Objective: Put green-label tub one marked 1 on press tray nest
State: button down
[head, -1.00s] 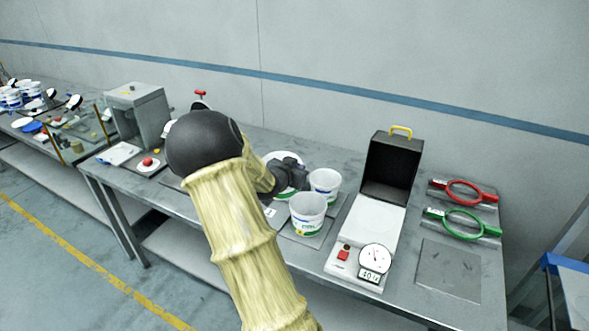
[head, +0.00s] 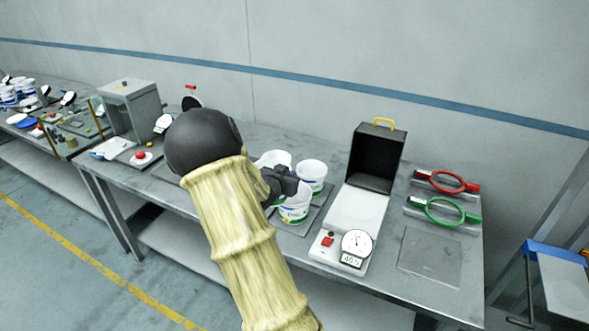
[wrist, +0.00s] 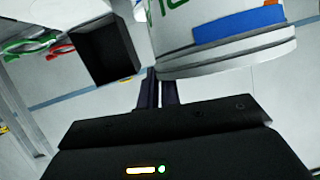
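Three white tubs stand close together at the middle of the bench in the head view: a front tub with green lettering (head: 295,216), a right tub (head: 313,170) and a left tub (head: 268,159) partly hidden by my arm. I cannot read which is marked 1. My gripper (head: 287,186) is at the front tub's upper rim and overlaps it in the picture. In the wrist view a tub with green letters and a blue band (wrist: 240,25) looms close beside my narrowly spaced fingers (wrist: 158,90). Whether they touch or hold it is unclear. I cannot pick out the press tray nest.
A black open box with a yellow handle (head: 376,155) stands right of the tubs, behind a white gauge unit (head: 357,245). Red (head: 447,182) and green (head: 442,210) hoops and a bare grey plate (head: 430,257) lie further right. A grey cabinet (head: 132,110) stands left.

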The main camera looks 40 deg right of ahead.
jog(key=w+a+f+n+t+y, duration=0.1)
jog(key=a+f+n+t+y, duration=0.2)
jog(key=a+f, duration=1.1)
jog(key=w+a+f+n+t+y, duration=0.2)
jog(key=a+f+n+y, duration=0.6)
jog(key=a+f, duration=0.7)
jog(key=a+n+t, duration=0.1)
jog(key=a, duration=0.4)
jog(key=shift+a+f+t+y, duration=0.15)
jog(key=shift+a+t+y, duration=0.05)
jog(key=shift+t+y, duration=0.2)
notch_tip(320, 180, down, 4)
jog(key=b, duration=0.4)
jog(key=shift+d, duration=0.1)
jog(key=shift+w, duration=0.15)
